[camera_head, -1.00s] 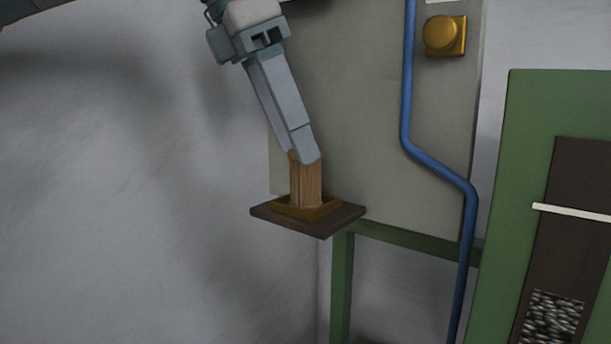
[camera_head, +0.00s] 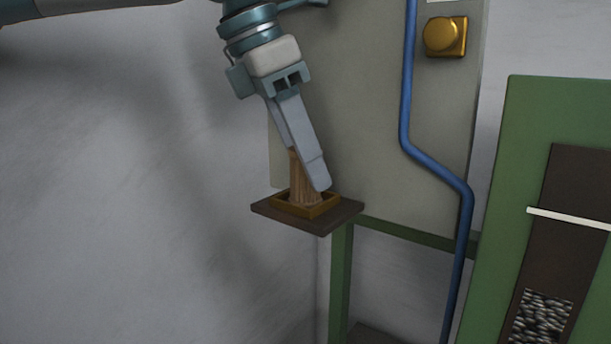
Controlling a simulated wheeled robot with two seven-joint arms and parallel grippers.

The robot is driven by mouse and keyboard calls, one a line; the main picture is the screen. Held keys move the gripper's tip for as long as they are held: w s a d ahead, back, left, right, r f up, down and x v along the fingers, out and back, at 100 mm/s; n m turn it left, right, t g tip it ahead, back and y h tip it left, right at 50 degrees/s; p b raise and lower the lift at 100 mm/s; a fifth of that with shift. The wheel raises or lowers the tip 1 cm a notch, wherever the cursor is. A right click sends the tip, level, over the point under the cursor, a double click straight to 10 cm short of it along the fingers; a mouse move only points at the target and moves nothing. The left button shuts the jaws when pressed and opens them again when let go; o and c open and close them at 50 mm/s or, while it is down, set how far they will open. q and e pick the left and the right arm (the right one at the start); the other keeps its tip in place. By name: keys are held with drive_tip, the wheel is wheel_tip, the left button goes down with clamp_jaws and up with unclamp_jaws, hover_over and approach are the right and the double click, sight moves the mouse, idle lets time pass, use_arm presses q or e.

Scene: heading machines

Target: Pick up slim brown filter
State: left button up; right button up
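The slim brown filter (camera_head: 301,180) stands upright in a shallow brown square holder on a small dark shelf (camera_head: 270,211). My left gripper (camera_head: 318,185) comes down from the upper left, with its fingers reaching low along the filter. The near finger covers the filter's right part, and the other finger is mostly hidden. I cannot tell whether the fingers touch the filter or how far apart they are. My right gripper is not in view.
A green post and rail (camera_head: 342,270) carry the shelf. A grey panel with a yellow knob (camera_head: 445,36) and a blue pipe (camera_head: 407,95) stands behind. A green machine (camera_head: 530,110) with a dark chute is at the right. The left side is bare wall.

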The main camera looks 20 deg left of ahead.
use_arm(q)
drive_tip(key=c, duration=0.6)
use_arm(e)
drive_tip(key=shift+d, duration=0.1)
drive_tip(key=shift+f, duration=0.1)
